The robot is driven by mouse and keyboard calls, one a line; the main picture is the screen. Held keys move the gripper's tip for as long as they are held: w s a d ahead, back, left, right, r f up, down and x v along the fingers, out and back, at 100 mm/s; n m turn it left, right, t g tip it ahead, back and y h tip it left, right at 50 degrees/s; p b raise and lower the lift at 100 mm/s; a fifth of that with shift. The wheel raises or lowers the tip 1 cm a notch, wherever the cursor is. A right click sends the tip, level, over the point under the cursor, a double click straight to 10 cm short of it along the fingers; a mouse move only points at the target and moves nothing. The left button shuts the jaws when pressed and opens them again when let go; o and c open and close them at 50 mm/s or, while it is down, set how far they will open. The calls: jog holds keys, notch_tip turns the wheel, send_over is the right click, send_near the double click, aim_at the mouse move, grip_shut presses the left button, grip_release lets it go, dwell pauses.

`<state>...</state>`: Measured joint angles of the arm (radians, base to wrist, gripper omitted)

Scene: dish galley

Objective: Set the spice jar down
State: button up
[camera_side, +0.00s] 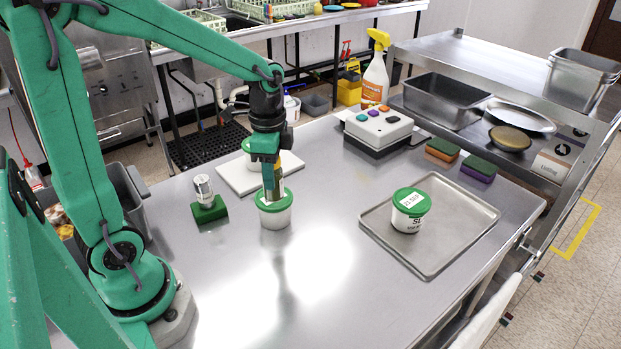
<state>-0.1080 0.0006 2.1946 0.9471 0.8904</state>
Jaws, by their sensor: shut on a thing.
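My gripper (273,192) points straight down over a white tub with a green lid (275,216) near the middle of the steel table.
A metal tray (458,232) with a labelled tub (409,211) is right. The table's front is clear.

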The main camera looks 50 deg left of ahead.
jog(key=s+d+m, duration=0.4)
jog(key=s+d, duration=0.1)
jog(key=d, duration=0.6)
jog(key=s+d+m, duration=0.5)
jog(key=s+d, duration=0.1)
jog(key=d, duration=0.4)
jog(key=shift+d+r, duration=0.15)
jog(key=shift+d, duration=0.25)
jog(key=shift+w+a+f, duration=1.2)
jog(key=shift+w+f, duration=0.3)
jog(key=shift+f, duration=0.35)
jog(key=shift+w+a+f, duration=1.25)
jog(key=shift+w+f, duration=0.25)
jog(key=shift+f, duration=0.3)
jog(key=shift+w+a+f, duration=1.2)
jog(key=shift+w+f, duration=0.3)
jog(key=shift+f, duration=0.35)
jog(key=shift+f, duration=0.1)
jog(key=o, duration=1.1)
jog(key=shift+c, duration=0.2)
